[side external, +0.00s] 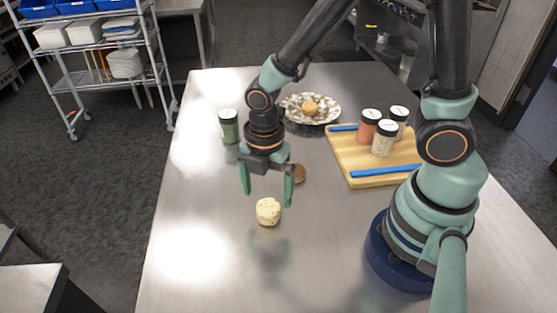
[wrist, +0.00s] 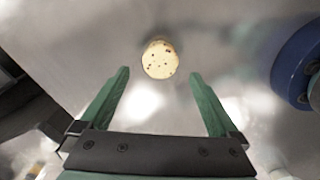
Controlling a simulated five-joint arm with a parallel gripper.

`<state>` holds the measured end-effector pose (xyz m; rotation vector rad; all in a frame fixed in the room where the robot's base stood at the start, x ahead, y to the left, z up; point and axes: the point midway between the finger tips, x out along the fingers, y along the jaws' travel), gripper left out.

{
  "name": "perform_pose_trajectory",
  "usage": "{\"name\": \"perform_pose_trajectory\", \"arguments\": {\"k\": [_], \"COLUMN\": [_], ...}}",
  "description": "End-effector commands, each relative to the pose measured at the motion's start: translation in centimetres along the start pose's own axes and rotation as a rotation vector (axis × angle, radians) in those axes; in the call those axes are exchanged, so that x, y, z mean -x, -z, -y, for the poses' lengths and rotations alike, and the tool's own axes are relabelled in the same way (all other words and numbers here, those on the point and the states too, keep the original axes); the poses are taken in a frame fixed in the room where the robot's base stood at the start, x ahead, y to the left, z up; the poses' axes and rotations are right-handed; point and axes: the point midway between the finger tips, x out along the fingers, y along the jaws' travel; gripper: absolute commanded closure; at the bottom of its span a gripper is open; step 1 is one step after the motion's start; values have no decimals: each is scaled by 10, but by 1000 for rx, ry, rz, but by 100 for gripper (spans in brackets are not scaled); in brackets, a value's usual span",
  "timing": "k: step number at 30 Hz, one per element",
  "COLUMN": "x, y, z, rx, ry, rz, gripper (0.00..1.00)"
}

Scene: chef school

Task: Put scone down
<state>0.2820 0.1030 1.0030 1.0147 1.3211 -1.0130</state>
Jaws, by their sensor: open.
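A pale round scone with dark specks (side external: 268,211) stands on the bare metal table (side external: 215,185). It also shows in the wrist view (wrist: 160,60), beyond and between the two fingertips. My gripper (side external: 267,198) is open and empty, with its green fingers pointing down. In the side view it is above and a little behind the scone, apart from it as far as I can see. In the wrist view the fingers (wrist: 158,76) are spread wider than the scone.
A brown round item (side external: 299,174) is partly hidden behind my right finger. A patterned plate (side external: 326,117) holds another baked item (side external: 310,108). A green jar (side external: 228,126) stands at left. A wooden board (side external: 350,155) at right carries several jars and blue strips. The near left table is clear.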

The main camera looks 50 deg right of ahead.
Motion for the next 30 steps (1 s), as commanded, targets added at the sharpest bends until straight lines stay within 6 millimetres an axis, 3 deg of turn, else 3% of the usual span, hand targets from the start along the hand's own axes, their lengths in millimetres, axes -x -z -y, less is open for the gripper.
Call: {"name": "perform_pose_trajectory", "arguments": {"k": [9,19,23,30], "x": [53,82,100,146], "y": [0,-4,-18,-60], "z": [-1,-1,-2,4], "rx": [0,-56,-289,-1008], "ry": [-6,-18,-84,-273], "rz": [-1,-2,-15,-113], "gripper": [4,4,4,4]}}
